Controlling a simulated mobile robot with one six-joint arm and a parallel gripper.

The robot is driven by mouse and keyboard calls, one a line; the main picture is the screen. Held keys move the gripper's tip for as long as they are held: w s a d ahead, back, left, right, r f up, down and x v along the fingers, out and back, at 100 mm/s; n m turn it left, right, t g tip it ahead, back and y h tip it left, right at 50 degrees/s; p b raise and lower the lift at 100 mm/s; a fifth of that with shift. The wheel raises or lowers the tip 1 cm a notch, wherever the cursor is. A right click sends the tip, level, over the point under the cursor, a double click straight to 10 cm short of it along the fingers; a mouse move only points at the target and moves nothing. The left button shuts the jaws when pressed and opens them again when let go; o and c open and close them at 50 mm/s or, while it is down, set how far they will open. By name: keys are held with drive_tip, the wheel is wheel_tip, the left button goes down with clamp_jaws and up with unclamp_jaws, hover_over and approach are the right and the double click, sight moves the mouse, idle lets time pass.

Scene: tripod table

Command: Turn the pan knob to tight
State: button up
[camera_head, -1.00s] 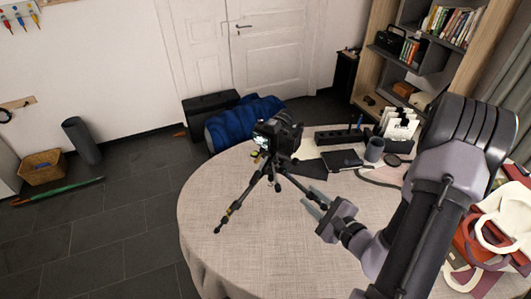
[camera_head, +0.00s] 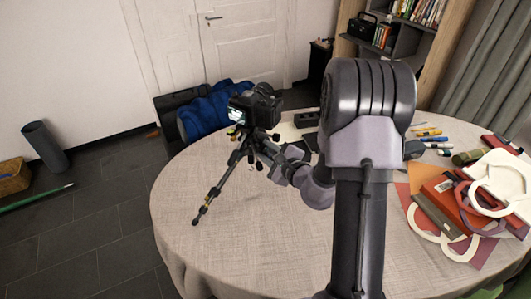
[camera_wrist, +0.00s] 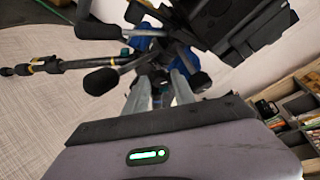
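A black camera (camera_head: 254,106) with a lit screen sits on a small black tripod (camera_head: 228,172) on the round table. In the wrist view the dark camera body (camera_wrist: 238,28) fills the upper right and a tripod leg (camera_wrist: 58,65) reaches left. My gripper (camera_head: 266,150) is beside the tripod's upper part, on its right, just below the camera. In the wrist view my gripper (camera_wrist: 160,85) shows two grey fingers apart, pointing at the dark parts of the tripod head. I cannot tell whether they touch it. I cannot make out the pan knob for certain.
The table (camera_head: 250,250) is bare in front of the tripod. Bags and red folders (camera_head: 445,200) lie at the right, with several markers (camera_head: 428,133) behind. A dark power strip (camera_head: 306,119) lies behind my arm. A blue bundle (camera_head: 210,108) is on the floor beyond.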

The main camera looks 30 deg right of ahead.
drive_tip(key=shift+w+f, duration=0.1)
drive_tip(key=shift+w, duration=0.3)
clamp_jaws()
drive_tip(key=shift+r+m+p, duration=0.25)
drive_tip(key=shift+m+p, duration=0.05)
drive_tip(key=shift+p, duration=0.75)
drive_tip(key=shift+f+m+g, duration=0.15)
drive_tip(key=shift+m+g, duration=0.15)
unclamp_jaws()
drive_tip(key=shift+f, duration=0.1)
drive_tip(key=shift+s, duration=0.1)
